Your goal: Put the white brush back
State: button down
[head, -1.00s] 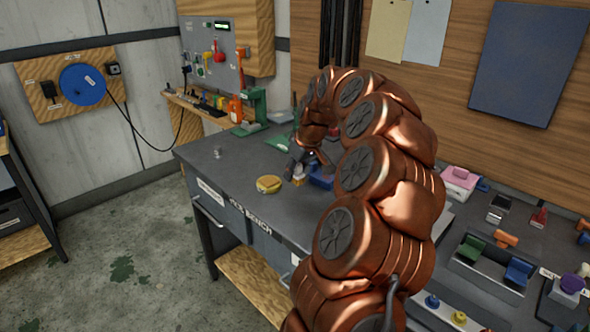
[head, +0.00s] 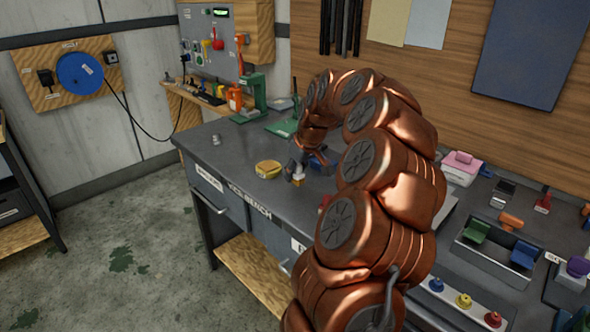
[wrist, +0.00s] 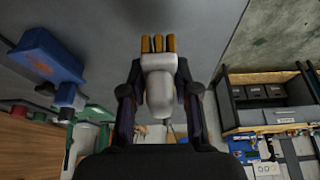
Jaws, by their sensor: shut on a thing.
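The white brush (wrist: 160,88) has a pale rounded handle and orange-brown bristles. My gripper (wrist: 160,92) is shut on its handle, one finger on each side, in the wrist view. The bristles point away from my palm. In the head view my gripper (head: 297,168) is over the grey bench, with the brush bristles (head: 299,179) at its tip. I cannot tell whether the bristles touch the bench top. My arm hides part of the bench behind it.
A yellow round object (head: 268,169) lies just left of the gripper on the bench (head: 225,160). A blue vise-like object (wrist: 45,58) is close by. A green press (head: 254,95) stands at the back. Trays and coloured parts (head: 497,245) fill the right side.

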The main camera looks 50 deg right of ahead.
aim_at(295, 193)
jog(key=shift+f+b, duration=1.3)
jog(key=shift+f, duration=0.85)
jog(key=shift+f, duration=0.25)
jog(key=c, duration=0.8)
grip_release()
jog(key=shift+o, duration=0.2)
jog(key=v, duration=1.2)
